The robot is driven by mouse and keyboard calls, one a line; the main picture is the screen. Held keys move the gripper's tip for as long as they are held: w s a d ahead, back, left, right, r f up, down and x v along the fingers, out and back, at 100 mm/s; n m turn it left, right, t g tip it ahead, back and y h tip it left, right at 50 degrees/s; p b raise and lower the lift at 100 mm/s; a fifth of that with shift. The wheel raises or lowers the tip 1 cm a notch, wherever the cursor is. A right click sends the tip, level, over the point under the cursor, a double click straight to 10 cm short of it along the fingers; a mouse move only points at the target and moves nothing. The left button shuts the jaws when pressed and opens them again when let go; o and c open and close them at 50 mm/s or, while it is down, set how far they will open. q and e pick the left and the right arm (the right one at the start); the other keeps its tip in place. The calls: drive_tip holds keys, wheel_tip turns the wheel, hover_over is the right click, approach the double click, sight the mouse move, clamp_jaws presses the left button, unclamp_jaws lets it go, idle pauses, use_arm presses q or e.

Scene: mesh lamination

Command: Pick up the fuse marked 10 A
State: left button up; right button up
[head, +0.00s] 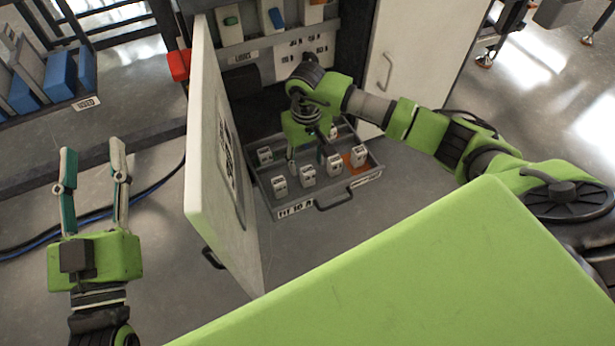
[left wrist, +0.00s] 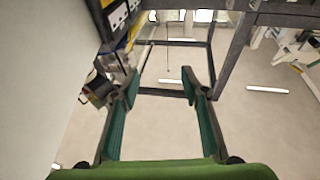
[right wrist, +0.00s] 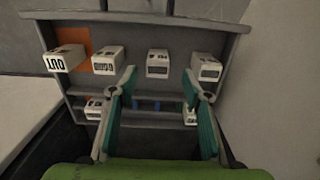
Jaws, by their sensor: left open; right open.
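Several small white block fuses stand in an open grey drawer (head: 288,203). In the head view they include a front-left one (head: 279,187), one beside it (head: 307,175), and one at the right (head: 358,154). The right wrist view shows dark print on their faces, such as on the middle fuse (right wrist: 157,63) and the right one (right wrist: 206,68). I cannot tell which is marked 10 A. My right gripper (head: 307,157) points down over the drawer, open, with no fuse held; its fingers partly hide the back row. My left gripper (head: 92,165) is open and empty, away from the drawer.
An open white cabinet door (head: 212,150) stands between my left gripper and the drawer. The drawer has a dark front handle (head: 334,201) and an orange patch (right wrist: 76,42) inside. Shelves with coloured switches (head: 275,18) are above. A blue-binned rack (head: 62,72) stands at left.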

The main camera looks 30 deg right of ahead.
sight(308, 170)
drive_tip(key=shift+f, duration=0.35)
drive_tip(key=f+b, duration=0.1)
drive_tip(key=f, duration=0.1)
drive_tip(key=f+b, duration=0.1)
drive_tip(key=f, duration=0.1)
drive_tip(key=shift+w+d+f, duration=0.1)
drive_tip(key=shift+d+f, duration=0.1)
drive_tip(key=shift+f, duration=0.15)
use_arm(q)
drive_tip(key=s+r+t+h, duration=0.2)
drive_tip(key=s+r+t, duration=0.3)
drive_tip(key=r, duration=0.3)
drive_tip(key=shift+a+r, duration=0.15)
drive_tip(key=shift+r, duration=0.2)
use_arm(e)
drive_tip(key=shift+c, duration=0.3)
drive_tip(key=c, duration=1.2)
